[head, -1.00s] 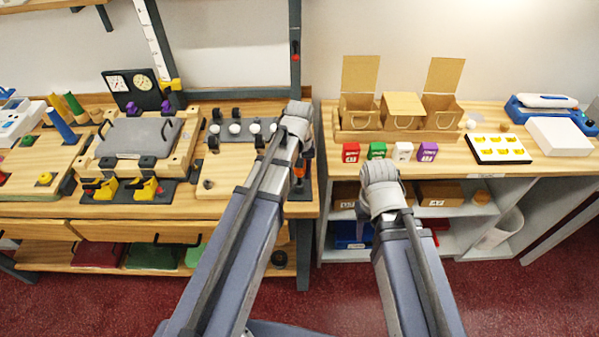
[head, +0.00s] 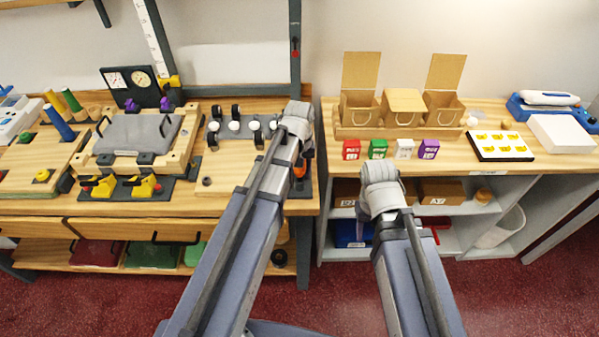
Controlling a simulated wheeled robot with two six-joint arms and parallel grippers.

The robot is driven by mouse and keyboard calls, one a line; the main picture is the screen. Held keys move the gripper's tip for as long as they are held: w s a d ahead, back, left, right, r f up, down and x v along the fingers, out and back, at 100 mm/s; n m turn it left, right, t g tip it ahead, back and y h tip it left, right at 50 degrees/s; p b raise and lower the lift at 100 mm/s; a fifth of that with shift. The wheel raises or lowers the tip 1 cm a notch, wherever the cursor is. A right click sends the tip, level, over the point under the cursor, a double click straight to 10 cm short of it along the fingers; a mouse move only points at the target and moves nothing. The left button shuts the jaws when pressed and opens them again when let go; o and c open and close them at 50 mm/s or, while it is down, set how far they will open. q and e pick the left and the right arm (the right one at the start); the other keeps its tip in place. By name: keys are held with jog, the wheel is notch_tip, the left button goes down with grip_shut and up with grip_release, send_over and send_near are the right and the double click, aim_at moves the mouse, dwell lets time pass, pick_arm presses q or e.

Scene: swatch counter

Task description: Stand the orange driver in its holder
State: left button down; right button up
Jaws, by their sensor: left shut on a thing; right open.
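The orange driver (head: 299,169) shows as a small orange piece at the right end of the left bench, mostly hidden behind my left arm. My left gripper (head: 305,152) is shut on it; the fingertips are largely hidden by the wrist. A dark plate (head: 300,191) shows just below the orange piece. I cannot tell whether it is the holder, or whether the driver touches it. My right gripper (head: 367,229) is open and apart from the driver, in front of the right bench. Its fingers are mostly hidden by the wrist.
A grey rack with white knobs (head: 235,127) stands left of my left gripper. A wooden board (head: 229,176) lies before it. On the right bench (head: 460,152) stand small coloured boxes (head: 378,149) and cardboard boxes (head: 403,105). A gap separates the benches.

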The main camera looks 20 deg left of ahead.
pick_arm(q)
jog(key=shift+f+b, duration=0.4)
jog(key=shift+f, duration=0.05)
jog(key=shift+f+b, duration=0.3)
jog(key=shift+b, duration=0.05)
grip_release()
dwell(0.7)
jog(key=shift+r, duration=0.1)
notch_tip(320, 180, up, 6)
jog(key=p, duration=0.6)
